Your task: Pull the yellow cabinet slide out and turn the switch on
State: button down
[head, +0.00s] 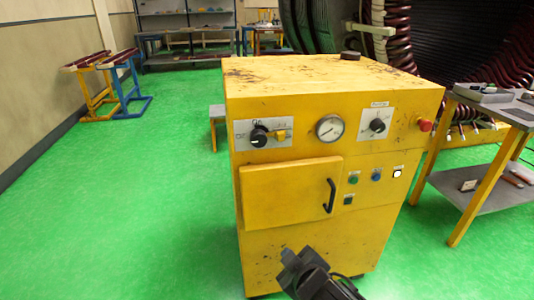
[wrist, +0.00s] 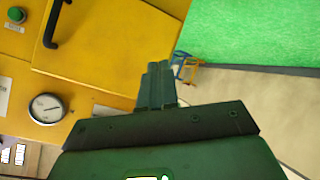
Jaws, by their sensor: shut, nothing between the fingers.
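The yellow cabinet (head: 300,255) stands upright in the middle of the head view. Its slide panel (head: 285,190) with a black handle (head: 330,196) is on the front and looks slightly proud of it; how far out is unclear. The handle also shows at the top left of the wrist view (wrist: 57,22). A black rotary switch (head: 258,138) sits on a silver plate above the panel; its labels are too small to read surely. My gripper (head: 290,258) is shut and empty, in front of the cabinet's lower part. In the wrist view its fingers (wrist: 158,84) are together, apart from the handle.
A gauge (head: 330,127), another knob (head: 377,126), a red button (head: 425,125) and small buttons (head: 376,175) are on the cabinet front. A side table (head: 470,195) stands close at right. The green floor (head: 130,200) at left is open.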

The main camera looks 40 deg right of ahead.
jog(key=w+d+r+m+g+h, duration=0.2)
jog(key=w+d+r, duration=0.3)
jog(key=w, duration=0.3)
jog(key=m+g+h+p, duration=0.1)
jog(key=m+g+p, duration=0.1)
jog(key=m+g, duration=0.3)
send_near(261, 144)
jog(key=d+f, duration=0.3)
jog(key=f, duration=0.1)
jog(key=shift+s+d+f, duration=0.2)
jog(key=shift+s+d, duration=0.05)
jog(key=shift+d, duration=0.15)
notch_tip(261, 144, up, 10)
jog(key=w+a+m+g+y, duration=0.1)
jog(key=m+g, duration=0.1)
jog(key=shift+w+a+g, duration=0.2)
jog(key=shift+w+g, duration=0.1)
jog(key=shift+g, duration=0.1)
jog(key=shift+f, duration=0.15)
jog(key=p+x, duration=0.1)
jog(key=x, duration=0.9)
jog(key=shift+f, duration=0.1)
